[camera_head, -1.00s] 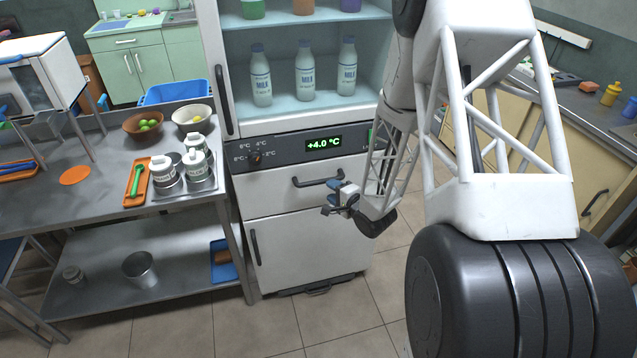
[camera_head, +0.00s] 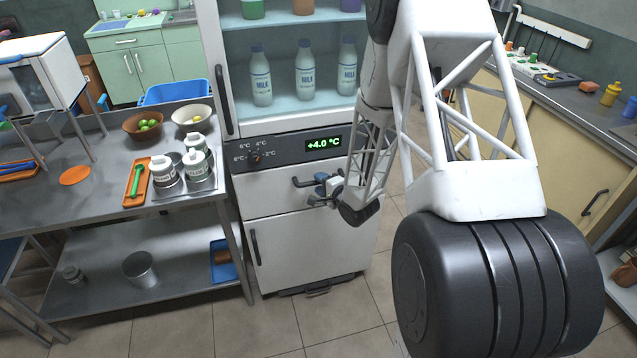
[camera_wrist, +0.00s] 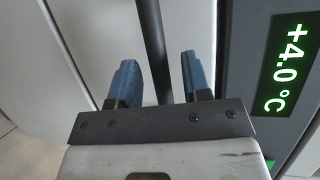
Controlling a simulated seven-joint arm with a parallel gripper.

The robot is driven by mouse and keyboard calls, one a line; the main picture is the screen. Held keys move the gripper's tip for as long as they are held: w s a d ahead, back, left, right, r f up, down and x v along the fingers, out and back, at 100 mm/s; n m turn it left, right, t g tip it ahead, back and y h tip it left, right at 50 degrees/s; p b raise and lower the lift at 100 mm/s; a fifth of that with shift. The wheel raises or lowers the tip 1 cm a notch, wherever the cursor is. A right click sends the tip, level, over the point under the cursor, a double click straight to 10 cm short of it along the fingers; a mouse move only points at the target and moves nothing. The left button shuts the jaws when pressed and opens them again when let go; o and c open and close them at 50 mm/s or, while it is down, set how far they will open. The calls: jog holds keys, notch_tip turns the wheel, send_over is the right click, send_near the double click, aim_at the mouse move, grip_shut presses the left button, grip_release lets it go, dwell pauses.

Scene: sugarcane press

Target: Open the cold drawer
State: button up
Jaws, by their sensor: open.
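The cold drawer (camera_head: 262,200) is the white front below the fridge's control panel, and it looks closed. Its dark bar handle (camera_head: 299,182) is partly hidden behind my gripper (camera_head: 319,192) at its right end. In the wrist view the handle (camera_wrist: 152,38) runs between the two blue fingertips of my gripper (camera_wrist: 160,72). The fingers are open, with a visible gap on each side of the bar. The white drawer front (camera_wrist: 100,35) lies beyond the fingers.
The control panel (camera_head: 283,149) with a knob and a green +4.0 °C display is just above the drawer. A lower door (camera_head: 300,245) is below. A steel table (camera_head: 100,200) stands at the left. The tiled floor (camera_head: 345,320) in front is clear.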

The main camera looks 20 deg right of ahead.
jog(key=shift+w+a+f, duration=0.15)
jog(key=shift+w+a, duration=0.1)
jog(key=shift+w, duration=0.35)
grip_shut()
